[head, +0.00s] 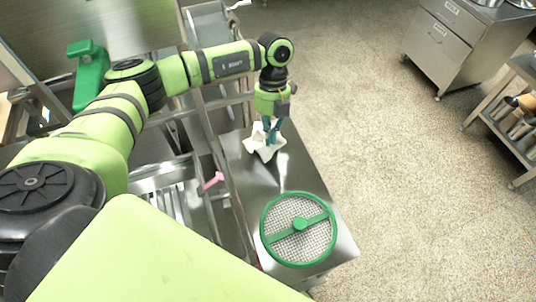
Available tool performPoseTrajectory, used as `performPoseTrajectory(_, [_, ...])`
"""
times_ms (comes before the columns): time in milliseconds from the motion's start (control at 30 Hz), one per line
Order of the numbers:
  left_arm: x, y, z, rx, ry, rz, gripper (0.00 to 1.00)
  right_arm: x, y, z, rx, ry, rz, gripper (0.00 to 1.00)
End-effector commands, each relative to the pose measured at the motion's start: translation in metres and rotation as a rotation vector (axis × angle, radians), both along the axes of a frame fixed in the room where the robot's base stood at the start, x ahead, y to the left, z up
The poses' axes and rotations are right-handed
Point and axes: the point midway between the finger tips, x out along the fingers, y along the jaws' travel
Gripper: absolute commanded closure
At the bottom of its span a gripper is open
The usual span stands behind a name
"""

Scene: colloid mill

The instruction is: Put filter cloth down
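The white filter cloth (262,151) is a small crumpled piece at the far end of a narrow steel table (260,186). My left gripper (271,137) points down into the cloth from above, and its teal fingers look shut on it. The cloth bunches around the fingertips and its corners spread outward. I cannot tell how much of it rests on the steel. My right gripper is not in view.
A round green-rimmed mesh sieve (298,229) with a crossbar lies at the near end of the table. A pink-handled item (213,181) is left of the table. Bare steel lies between cloth and sieve. A steel cabinet (440,48) and shelf stand at right.

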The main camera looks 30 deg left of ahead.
Motion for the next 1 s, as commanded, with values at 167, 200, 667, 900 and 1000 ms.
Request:
performPoseTrajectory(167, [-0.018,-0.024,-0.023,-0.001,0.003,-0.004,1.0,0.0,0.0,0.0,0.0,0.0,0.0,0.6])
performPoseTrajectory(200, [-0.021,-0.029,-0.028,-0.001,0.003,-0.004,1.0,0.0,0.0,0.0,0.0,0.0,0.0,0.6])
performPoseTrajectory(667, [-0.042,-0.059,-0.057,0.001,0.0,0.0,1.0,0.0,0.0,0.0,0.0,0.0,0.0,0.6])
performPoseTrajectory(900, [-0.043,-0.06,-0.058,0.001,0.0,0.0,1.0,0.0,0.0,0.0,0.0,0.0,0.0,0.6])
performPoseTrajectory(1000, [-0.042,-0.06,-0.058,0.001,-0.001,0.0,0.64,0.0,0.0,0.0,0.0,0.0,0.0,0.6])
